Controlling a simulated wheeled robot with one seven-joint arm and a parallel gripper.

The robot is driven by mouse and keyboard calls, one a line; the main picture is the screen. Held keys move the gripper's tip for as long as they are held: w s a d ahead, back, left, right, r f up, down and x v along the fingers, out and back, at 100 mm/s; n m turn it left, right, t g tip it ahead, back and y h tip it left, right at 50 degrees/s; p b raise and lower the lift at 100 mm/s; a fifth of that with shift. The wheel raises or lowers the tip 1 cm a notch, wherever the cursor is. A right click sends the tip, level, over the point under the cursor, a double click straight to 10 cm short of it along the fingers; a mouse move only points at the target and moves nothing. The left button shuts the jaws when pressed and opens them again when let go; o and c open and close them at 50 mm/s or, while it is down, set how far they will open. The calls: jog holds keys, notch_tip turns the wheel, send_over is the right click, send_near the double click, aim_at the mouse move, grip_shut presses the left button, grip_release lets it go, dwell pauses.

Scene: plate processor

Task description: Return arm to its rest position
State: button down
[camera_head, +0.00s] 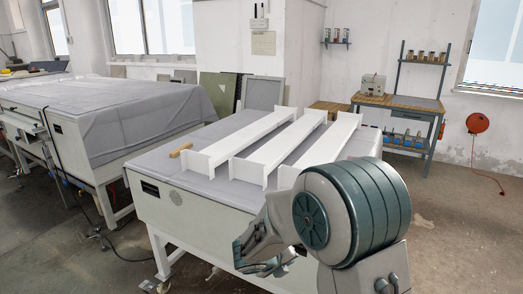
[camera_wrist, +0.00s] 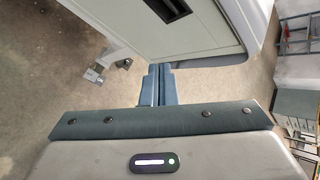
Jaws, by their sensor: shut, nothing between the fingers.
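My arm is folded in front of the near cabinet table in the head view, with its large rounded joint at lower right. The underside or side of the white cabinet table (camera_wrist: 205,45) fills the upper part of that view, close beyond the fingers. Whether the fingers touch it cannot be told.
The near cabinet table (camera_head: 190,215) carries several long white beams (camera_head: 240,138) and a small wooden block (camera_head: 180,150). A second covered table (camera_head: 100,110) stands at left. A workbench (camera_head: 400,102) is at the back right. The floor at right (camera_head: 465,205) is clear.

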jog(key=s+d+r+m+g+p, duration=0.1)
jog(key=s+d+r+m+g, duration=0.1)
jog(key=s+d+r+m, duration=0.6)
jog(key=s+d+r+m+g+p, duration=0.15)
jog(key=s+m, duration=0.25)
jog(key=m, duration=0.7)
jog(key=s+r+m+y, duration=0.3)
jog(key=s+m, duration=0.3)
jog(key=m, duration=0.4)
jog(key=s+a+r+m+y+p, duration=0.1)
jog(key=s+r+m+y, duration=0.2)
jog(key=s+m, duration=0.3)
jog(key=m, duration=0.4)
jog(key=shift+s+a+m, duration=0.15)
jog(key=shift+a+m, duration=0.15)
jog(key=shift+m, duration=0.1)
jog(key=shift+g, duration=0.25)
